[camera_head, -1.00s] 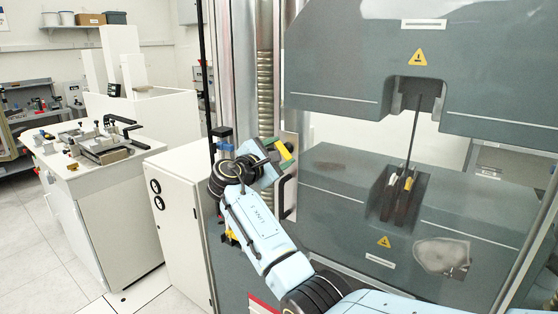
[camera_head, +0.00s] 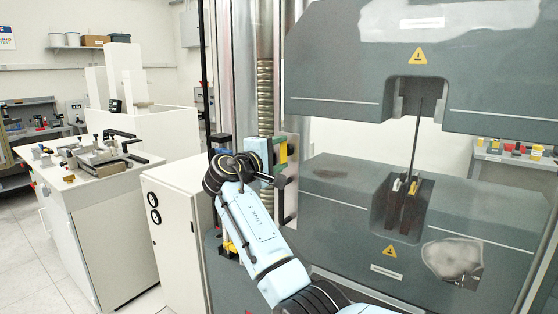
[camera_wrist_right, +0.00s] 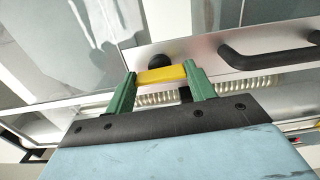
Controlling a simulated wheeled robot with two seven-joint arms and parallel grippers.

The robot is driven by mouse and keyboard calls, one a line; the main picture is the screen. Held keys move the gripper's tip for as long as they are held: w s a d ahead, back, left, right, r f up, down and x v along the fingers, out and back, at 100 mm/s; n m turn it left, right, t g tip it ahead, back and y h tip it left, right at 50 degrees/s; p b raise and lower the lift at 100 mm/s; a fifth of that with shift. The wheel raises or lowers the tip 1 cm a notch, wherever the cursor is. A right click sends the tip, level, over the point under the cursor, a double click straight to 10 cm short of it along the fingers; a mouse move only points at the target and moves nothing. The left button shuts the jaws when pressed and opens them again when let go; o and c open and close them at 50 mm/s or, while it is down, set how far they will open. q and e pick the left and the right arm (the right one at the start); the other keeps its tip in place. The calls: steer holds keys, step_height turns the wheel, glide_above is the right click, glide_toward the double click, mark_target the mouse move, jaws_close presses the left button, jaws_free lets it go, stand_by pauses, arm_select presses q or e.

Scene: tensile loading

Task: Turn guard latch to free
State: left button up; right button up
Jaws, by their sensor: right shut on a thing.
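The guard latch (camera_wrist_right: 162,75) is a yellow bar with a round black knob (camera_wrist_right: 160,61) behind it, on a bare metal plate (camera_wrist_right: 200,48). My right gripper (camera_wrist_right: 161,82) has green fingers at both ends of the yellow bar and is shut on it. In the head view my right gripper (camera_head: 281,154) is at the plate beside the steel column, left of the test machine's opening. The latch is mostly hidden there by the gripper. My left gripper is not in view.
A black bar handle (camera_wrist_right: 270,55) is on the same plate, close to the right gripper. The grey test machine (camera_head: 330,205) stands to the right, with a thin dark rod (camera_head: 414,140) between its halves. A white cabinet (camera_head: 172,230) stands to the left.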

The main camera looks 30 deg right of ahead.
stand_by(0.4)
steer(key=o, duration=1)
steer(key=b+v, duration=0.2)
steer(key=v, duration=1.1)
steer(key=shift+s+a, duration=0.1)
steer(key=shift+a, duration=0.1)
